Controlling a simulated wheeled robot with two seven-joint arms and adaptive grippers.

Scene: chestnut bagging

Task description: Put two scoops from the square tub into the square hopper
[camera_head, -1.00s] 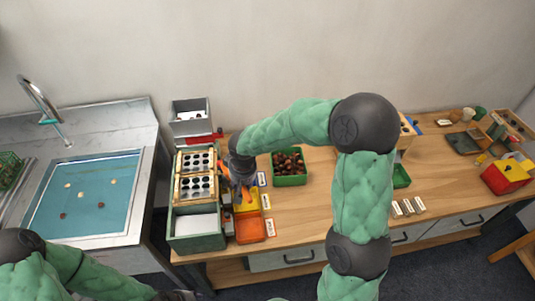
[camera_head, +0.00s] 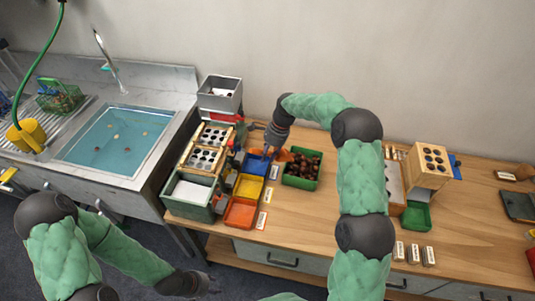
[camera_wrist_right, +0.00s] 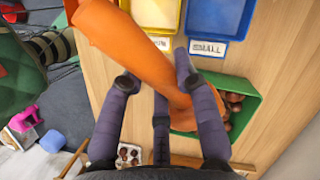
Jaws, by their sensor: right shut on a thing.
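My right gripper (camera_head: 270,148) is shut on an orange scoop (camera_head: 285,155), beside the left edge of the green square tub (camera_head: 287,180). The tub holds many brown chestnuts. In the right wrist view the scoop (camera_wrist_right: 125,45) crosses between the fingers, and its lower end overlaps the tub (camera_wrist_right: 243,92); I cannot tell whether chestnuts lie in it. The grey square hopper (camera_head: 221,102) stands at the back left with a few small things inside. My left gripper (camera_head: 205,285) is low at the front, away from the table; its fingers are too small to read.
Blue (camera_head: 257,163), yellow (camera_head: 249,187) and orange (camera_head: 241,212) trays stand left of the tub with label cards beside them. A sorter with hole plates (camera_head: 204,157) stands further left, beside the sink (camera_head: 115,140).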

